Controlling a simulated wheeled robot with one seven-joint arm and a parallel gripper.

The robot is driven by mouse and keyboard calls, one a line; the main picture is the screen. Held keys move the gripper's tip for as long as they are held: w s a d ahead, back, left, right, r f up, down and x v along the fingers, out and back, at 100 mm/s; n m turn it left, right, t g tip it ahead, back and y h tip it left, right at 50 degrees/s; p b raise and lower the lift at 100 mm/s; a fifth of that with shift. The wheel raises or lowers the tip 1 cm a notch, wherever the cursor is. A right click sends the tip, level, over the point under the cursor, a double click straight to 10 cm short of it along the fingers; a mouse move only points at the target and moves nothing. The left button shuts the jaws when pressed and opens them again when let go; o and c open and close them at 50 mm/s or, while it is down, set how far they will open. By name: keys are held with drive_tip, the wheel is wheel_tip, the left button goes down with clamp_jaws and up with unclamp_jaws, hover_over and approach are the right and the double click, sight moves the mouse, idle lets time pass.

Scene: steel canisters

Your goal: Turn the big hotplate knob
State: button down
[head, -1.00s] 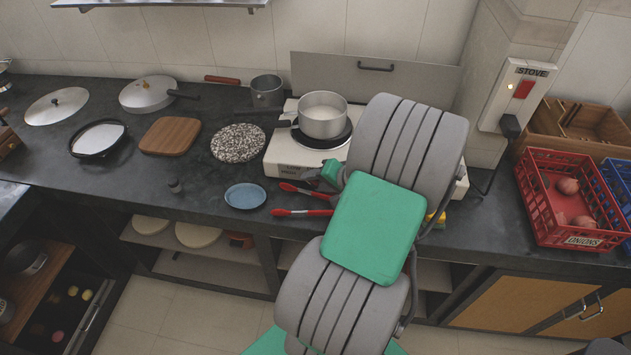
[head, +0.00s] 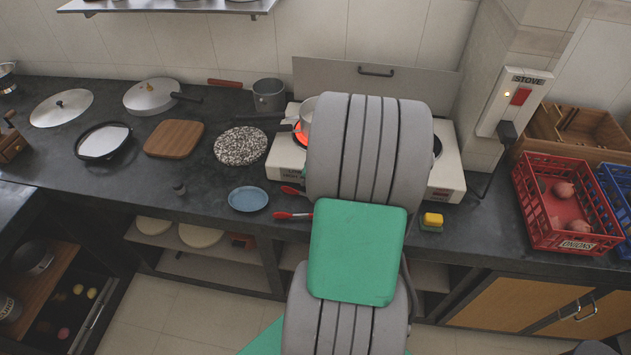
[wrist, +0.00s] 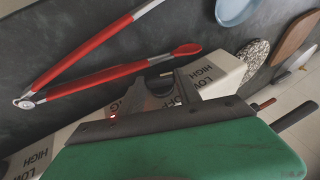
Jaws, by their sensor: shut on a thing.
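The white two-burner hotplate (head: 447,177) stands on the dark counter, its middle hidden by my arm in the head view. Its left burner (head: 299,132) glows orange-red. A steel pot (head: 306,108) is above it, mostly covered by my arm. In the wrist view, the hotplate's front face (wrist: 222,75) shows OFF and HIGH labels and a small lit red light (wrist: 113,116). The gripper is hidden in the head view.
Red tongs (wrist: 105,60) lie on the counter close to the gripper. A blue plate (head: 248,198), speckled board (head: 240,146) and wooden board (head: 174,138) lie left. A yellow-green sponge (head: 432,220) lies right of my arm. A red onion crate (head: 545,200) stands farther right.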

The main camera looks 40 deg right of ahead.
drive_tip(key=shift+w+a+n+g+h, duration=0.15)
drive_tip(key=shift+n+g+h, duration=0.1)
drive_tip(key=shift+g+h, duration=0.4)
drive_tip(key=shift+w+a+n+g+h, duration=0.1)
drive_tip(key=shift+n+g+h, duration=0.25)
drive_tip(key=shift+g, duration=0.5)
drive_tip(key=shift+s, duration=0.1)
drive_tip(key=c, duration=1.1)
unclamp_jaws()
drive_tip(key=shift+r+h, duration=0.1)
drive_tip(key=shift+h, duration=0.2)
drive_tip(key=v, duration=0.7)
drive_tip(key=shift+r, duration=0.3)
drive_tip(key=shift+s+a, duration=0.1)
drive_tip(key=shift+a, duration=0.05)
